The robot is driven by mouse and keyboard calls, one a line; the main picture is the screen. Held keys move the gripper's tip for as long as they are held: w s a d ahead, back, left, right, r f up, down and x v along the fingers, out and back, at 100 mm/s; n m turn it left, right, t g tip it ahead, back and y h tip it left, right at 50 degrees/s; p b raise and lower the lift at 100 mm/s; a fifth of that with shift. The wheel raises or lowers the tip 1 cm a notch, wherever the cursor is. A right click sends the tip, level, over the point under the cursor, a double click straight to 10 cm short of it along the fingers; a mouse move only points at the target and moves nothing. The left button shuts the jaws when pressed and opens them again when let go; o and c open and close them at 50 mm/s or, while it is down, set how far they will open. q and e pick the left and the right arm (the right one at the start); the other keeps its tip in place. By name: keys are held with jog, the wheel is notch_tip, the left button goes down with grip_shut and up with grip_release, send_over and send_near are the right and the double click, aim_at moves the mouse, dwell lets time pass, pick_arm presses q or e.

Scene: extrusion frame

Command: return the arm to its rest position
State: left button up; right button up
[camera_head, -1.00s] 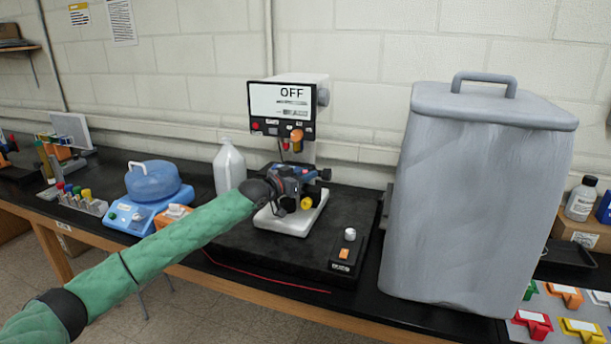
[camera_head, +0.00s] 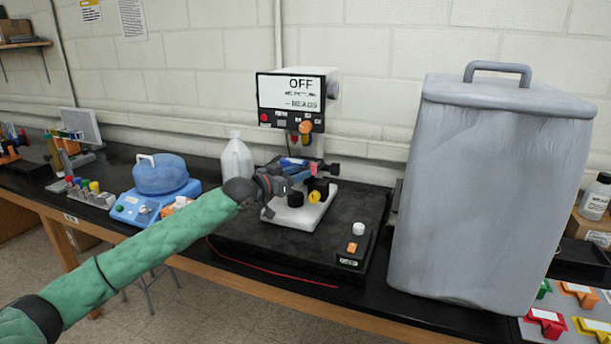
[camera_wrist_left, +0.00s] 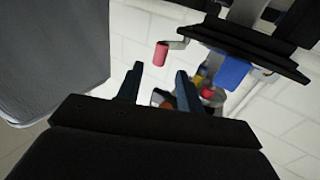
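My left arm, in a green sleeve, reaches in from the left in the head view. Its dark gripper (camera_head: 284,180) is in front of the bench machine, whose display (camera_head: 290,92) reads OFF. In the left wrist view the two fingers (camera_wrist_left: 158,85) stand apart, with only pale wall and background parts seen between them. The gripper looks empty. A white fixture (camera_head: 305,212) with black and yellow knobs sits on the machine's black base (camera_head: 335,240), partly hidden by the gripper. My right gripper is not in view.
A tall grey lidded bin (camera_head: 490,190) stands right of the machine. Left of it are a translucent jug (camera_head: 237,160) and a blue device with a round blue container (camera_head: 160,175). A red cable (camera_head: 270,270) runs along the front edge. Coloured bins (camera_head: 545,322) sit at lower right.

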pick_arm(q)
jog(key=shift+s+a, duration=0.45)
jog(key=s+d+f+n+g+y, duration=0.1)
jog(key=s+d+f+y, duration=0.15)
jog(key=s+f, duration=0.95)
jog(key=s+d+f+n+g+y, duration=0.1)
jog(key=s+d+f+g+y, duration=0.15)
jog(key=s+f, duration=0.85)
jog(key=s+a+f+n+g+y, duration=0.25)
jog(key=s+a+f, duration=0.35)
jog(key=s, duration=0.5)
jog(key=s+a+f+n+g+y, duration=0.1)
jog(key=s+a+f+y, duration=0.35)
jog(key=s, duration=0.75)
jog(key=s+a+f+n+g+y, duration=0.1)
jog(key=s+a+f+n+g, duration=0.1)
jog(key=s+a+f, duration=0.75)
jog(key=s+d+f, duration=0.1)
jog(key=s+f, duration=0.1)
jog(key=f, duration=1.1)
jog(key=s+d+f+g, duration=0.1)
jog(key=s+d+f, duration=0.1)
jog(key=f, duration=1.2)
jog(key=s+d+f+g, duration=0.1)
jog(key=s+d+f, duration=0.1)
jog(key=f, duration=1.1)
jog(key=shift+s+f+h, duration=0.3)
jog(key=shift+s+h, duration=0.1)
jog(key=shift+s, duration=0.1)
